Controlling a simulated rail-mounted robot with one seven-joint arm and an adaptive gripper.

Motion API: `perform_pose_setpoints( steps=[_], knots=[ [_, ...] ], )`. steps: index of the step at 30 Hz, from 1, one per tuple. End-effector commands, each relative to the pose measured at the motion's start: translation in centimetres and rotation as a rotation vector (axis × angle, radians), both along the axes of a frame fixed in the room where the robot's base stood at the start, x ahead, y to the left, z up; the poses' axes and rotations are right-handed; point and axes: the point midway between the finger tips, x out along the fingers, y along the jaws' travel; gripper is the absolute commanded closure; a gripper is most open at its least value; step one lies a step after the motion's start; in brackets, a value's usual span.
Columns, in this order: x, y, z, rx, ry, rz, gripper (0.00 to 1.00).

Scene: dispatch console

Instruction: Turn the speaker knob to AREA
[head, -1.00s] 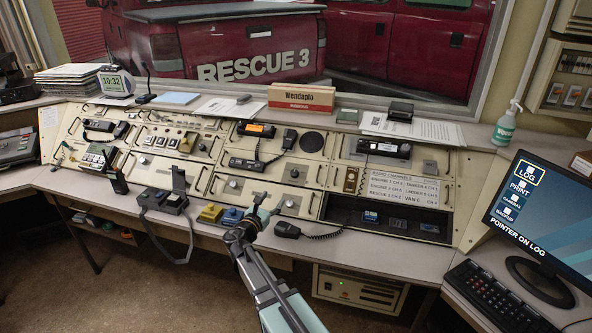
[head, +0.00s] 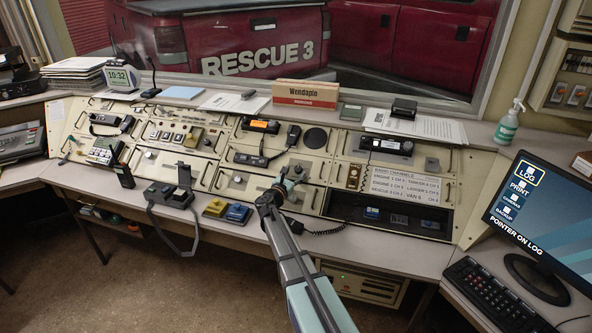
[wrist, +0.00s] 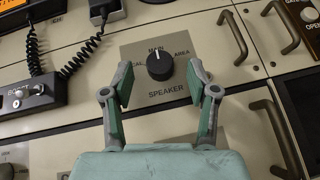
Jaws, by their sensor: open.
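The speaker knob (wrist: 160,66) is a round black knob on a beige panel in the wrist view. Its white pointer mark points up toward the MAIN label (wrist: 157,50). The AREA label (wrist: 181,51) is to the upper right of the knob, and the label on the left is partly hidden by a finger. My gripper (wrist: 159,82) is open, with one finger on each side of the knob and a visible gap on both sides. In the head view my gripper (head: 287,182) is over the middle of the console and the knob is hard to make out there.
A radio with a coiled cord (wrist: 32,92) is left of the knob in the wrist view. Metal drawer handles (wrist: 279,26) stand out on the right.

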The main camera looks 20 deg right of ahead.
Motion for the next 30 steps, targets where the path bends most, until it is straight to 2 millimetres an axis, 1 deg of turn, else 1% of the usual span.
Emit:
perform_pose_setpoints(
  steps=[1, 6, 16, 17, 18, 20, 21, 30],
  knots=[
    [0.6, -0.5, 0.1, 0.000, 0.000, -0.001, 0.41],
    [1.2, -1.3, 0.0, 0.000, 0.000, -0.001, 0.41],
    [1.3, -1.5, 0.0, 0.000, 0.000, 0.000, 0.41],
    [1.3, -1.5, 0.0, 0.000, 0.000, 0.000, 0.52],
    [1.3, -1.5, 0.0, 0.000, 0.000, 0.000, 0.66],
    [1.3, -1.5, 0.0, 0.000, 0.000, 0.000, 0.87],
    [1.3, -1.5, 0.0, 0.000, 0.000, 0.000, 1.00],
    [1.3, -1.4, -0.1, 0.005, -0.005, -0.009, 1.00]
  ],
)
